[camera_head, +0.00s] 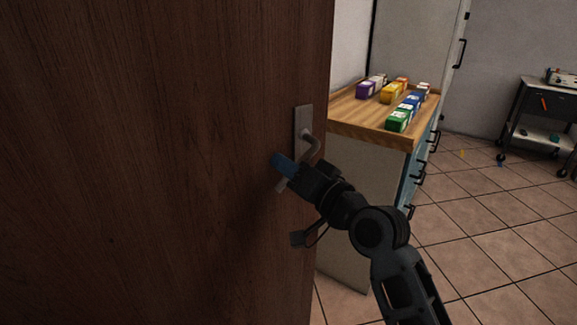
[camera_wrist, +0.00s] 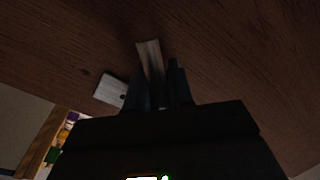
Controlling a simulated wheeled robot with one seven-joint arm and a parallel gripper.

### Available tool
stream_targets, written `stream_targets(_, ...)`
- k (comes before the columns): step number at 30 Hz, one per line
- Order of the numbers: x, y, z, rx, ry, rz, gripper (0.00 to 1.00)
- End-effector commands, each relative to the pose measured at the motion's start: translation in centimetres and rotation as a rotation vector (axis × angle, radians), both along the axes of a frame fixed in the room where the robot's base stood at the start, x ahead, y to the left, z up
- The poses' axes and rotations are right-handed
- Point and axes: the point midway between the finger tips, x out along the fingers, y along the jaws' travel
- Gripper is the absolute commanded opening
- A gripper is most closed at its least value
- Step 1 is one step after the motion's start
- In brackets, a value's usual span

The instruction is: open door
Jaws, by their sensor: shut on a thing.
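A dark brown wooden door (camera_head: 150,120) fills the left half of the head view; its wood also fills most of the wrist view (camera_wrist: 230,50). A grey metal handle plate (camera_head: 304,119) sits near the door's right edge, with a lever handle (camera_head: 315,147) on it. My gripper (camera_head: 284,167) is at the handle, with its blue fingertips close to the door face. In the wrist view the lever (camera_wrist: 150,55) runs between the two fingers of my gripper (camera_wrist: 160,85), which are shut on it. The lever's gripped part is partly hidden by the fingers.
Past the door's edge stands a cabinet with a wooden top (camera_head: 350,112) and several coloured boxes (camera_head: 398,120). A dark trolley (camera_head: 545,110) stands at the far right. The tiled floor (camera_head: 490,220) between them is mostly clear. A grey tall door or locker (camera_head: 415,45) is behind.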

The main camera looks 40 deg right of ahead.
Motion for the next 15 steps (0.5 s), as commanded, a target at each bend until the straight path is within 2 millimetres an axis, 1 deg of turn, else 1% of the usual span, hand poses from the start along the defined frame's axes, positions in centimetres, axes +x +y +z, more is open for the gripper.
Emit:
stream_targets(1,-0.07,-0.21,0.44,-0.004,-0.009,-0.006,0.0)
stream_targets(2,-0.07,-0.22,0.45,-0.004,-0.009,-0.006,0.0)
stream_targets(3,-0.08,-0.23,0.43,-0.004,-0.009,-0.006,0.24)
stream_targets(9,-0.07,-0.22,0.25,-0.002,-0.006,-0.006,0.43)
stream_targets(15,-0.07,-0.2,0.13,-0.002,-0.004,-0.005,0.43)
